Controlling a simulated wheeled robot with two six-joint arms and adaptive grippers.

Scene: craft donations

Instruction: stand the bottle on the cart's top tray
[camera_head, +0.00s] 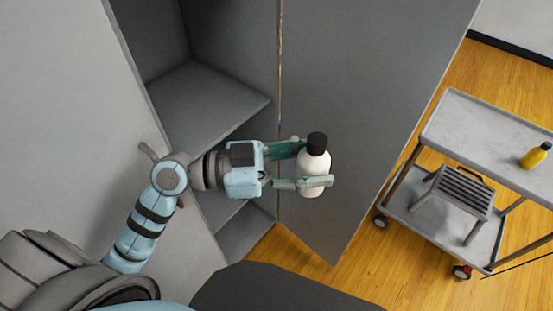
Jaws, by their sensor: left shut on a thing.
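A white bottle (312,178) with a black cap is held in my left gripper (303,168), whose fingers are shut around its body. The bottle is roughly upright, in front of the open grey cabinet door. The cart's top tray (470,125) is at the right, apart from the bottle. My right gripper is not in view.
The grey cabinet (205,105) stands open, and its door (365,90) lies between my left gripper and the cart. A grey slatted stool-like object (460,193) is on the cart's lower tray (425,222). Most of the visible top tray is bare.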

